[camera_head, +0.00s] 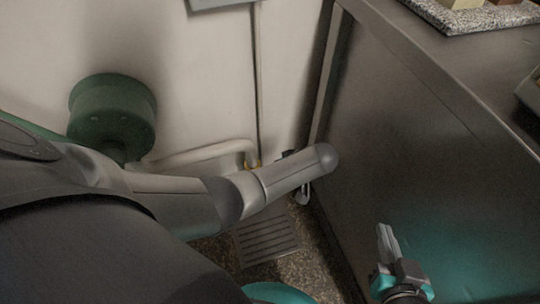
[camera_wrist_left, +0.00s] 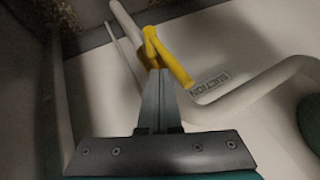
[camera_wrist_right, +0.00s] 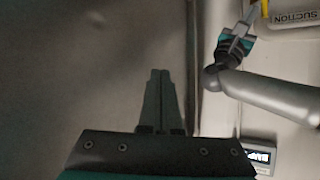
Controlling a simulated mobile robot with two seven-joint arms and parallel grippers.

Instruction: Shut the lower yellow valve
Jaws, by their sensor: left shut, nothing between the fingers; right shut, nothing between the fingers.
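The yellow valve (camera_wrist_left: 172,62) is a bar-shaped lever on a white pipe in the left wrist view. The right wrist view also shows the left gripper (camera_wrist_right: 246,20) beside a yellow part (camera_wrist_right: 264,9). My right gripper (camera_head: 385,236) is shut and empty, in front of the metal counter, away from the valve. Only one yellow valve is clear.
White pipe (camera_head: 200,155) runs along the pale wall to a green round fitting (camera_head: 112,112). A "SUCTION" label (camera_wrist_left: 209,84) is on the wall. The metal counter (camera_head: 420,130) stands at the right, and a floor grate (camera_head: 266,238) lies below my left arm.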

